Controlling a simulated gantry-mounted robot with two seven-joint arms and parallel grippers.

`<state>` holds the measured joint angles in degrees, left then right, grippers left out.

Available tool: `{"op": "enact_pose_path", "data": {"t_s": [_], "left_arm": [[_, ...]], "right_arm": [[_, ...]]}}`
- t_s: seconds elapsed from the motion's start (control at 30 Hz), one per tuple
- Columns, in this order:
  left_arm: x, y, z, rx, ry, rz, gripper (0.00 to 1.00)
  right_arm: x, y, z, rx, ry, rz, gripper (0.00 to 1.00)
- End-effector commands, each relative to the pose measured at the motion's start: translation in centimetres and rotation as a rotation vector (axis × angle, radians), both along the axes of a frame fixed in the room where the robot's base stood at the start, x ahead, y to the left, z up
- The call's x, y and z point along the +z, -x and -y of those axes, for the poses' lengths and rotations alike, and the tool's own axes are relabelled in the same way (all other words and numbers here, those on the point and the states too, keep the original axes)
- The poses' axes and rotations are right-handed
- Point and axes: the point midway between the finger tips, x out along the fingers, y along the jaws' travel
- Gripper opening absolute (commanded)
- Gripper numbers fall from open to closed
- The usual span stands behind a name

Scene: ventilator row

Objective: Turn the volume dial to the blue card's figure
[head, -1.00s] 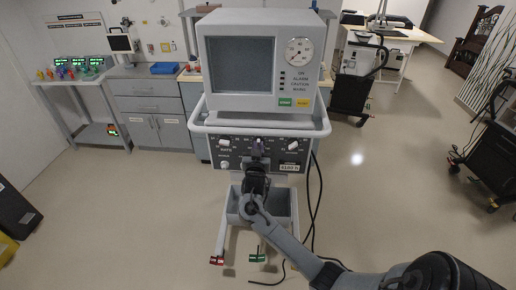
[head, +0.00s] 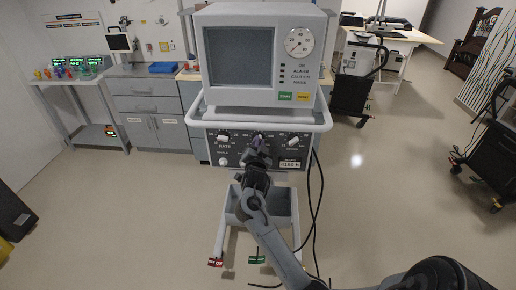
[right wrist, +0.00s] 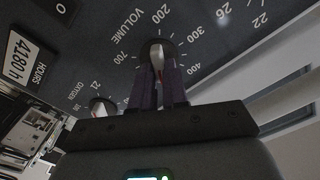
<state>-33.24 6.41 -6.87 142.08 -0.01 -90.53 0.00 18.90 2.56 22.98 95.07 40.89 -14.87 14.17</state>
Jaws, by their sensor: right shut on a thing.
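The volume dial (right wrist: 157,58) is a dark round knob with a pale pointer, below the upside-down VOLUME label (right wrist: 138,24) in the right wrist view. Figures such as 200, 300 and 700 ring it. In the head view my right gripper (head: 257,146) covers the dial on the ventilator's control panel (head: 222,150). I cannot make out a blue card. My left gripper is out of view.
The ventilator monitor (head: 240,58) stands above the panel, with a white rail (head: 215,122) between. Other knobs flank the dial, including the rate knob (head: 222,137). Dark cables (head: 316,200) hang at the right. A grey bin (head: 282,205) sits below.

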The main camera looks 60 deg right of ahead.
Motion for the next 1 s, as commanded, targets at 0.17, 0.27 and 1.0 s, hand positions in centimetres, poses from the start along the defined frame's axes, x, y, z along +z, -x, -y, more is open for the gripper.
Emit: {"op": "enact_pose_path", "data": {"t_s": [0.17, 0.27, 1.0], "left_arm": [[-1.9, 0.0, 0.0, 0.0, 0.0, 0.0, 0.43], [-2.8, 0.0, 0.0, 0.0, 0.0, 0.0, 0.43], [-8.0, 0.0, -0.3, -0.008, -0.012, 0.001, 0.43]], "right_arm": [[-0.5, 0.1, 0.0, -0.001, -0.081, 0.153, 0.0], [-0.6, 0.1, 0.0, -0.001, -0.126, 0.238, 0.0], [-0.6, 0.3, 0.2, -0.002, -0.371, 0.699, 0.0]]}}
